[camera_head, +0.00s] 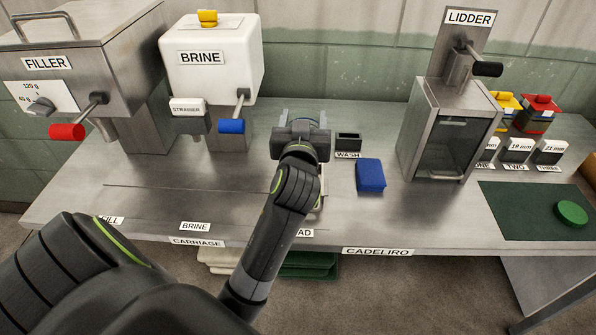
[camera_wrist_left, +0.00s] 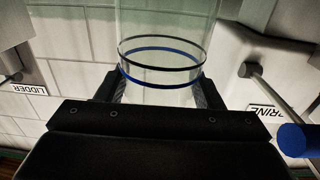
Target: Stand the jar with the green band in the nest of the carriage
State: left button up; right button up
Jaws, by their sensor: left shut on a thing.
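In the left wrist view the gripper (camera_wrist_left: 160,90) is shut on a clear jar (camera_wrist_left: 165,28). The jar shows a blue band and a thin dark line; no green band shows on it. In the head view the gripper hides most of the jar. The carriage and its nest are mostly hidden behind my left arm; a pale edge (camera_head: 319,203) shows beside the arm, and I cannot tell if it is the carriage. My right gripper is out of view.
The filler (camera_head: 75,75) and brine tank (camera_head: 212,60) stand at the left, the lidder (camera_head: 448,125) at the right. A blue sponge-like block (camera_head: 370,176) lies right of the arm. A green disc (camera_head: 571,213) rests on a dark green mat (camera_head: 515,215). The left front bench is clear.

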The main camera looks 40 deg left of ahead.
pick_arm(q)
jog(key=shift+y, duration=0.3)
jog(key=f, duration=0.5)
jog(key=shift+a+f, duration=0.3)
jog(key=shift+f, duration=2.05)
jog(key=shift+b, duration=0.3)
jog(key=shift+f, duration=0.15)
jog(key=o, duration=1.2)
jog(key=shift+o, duration=0.2)
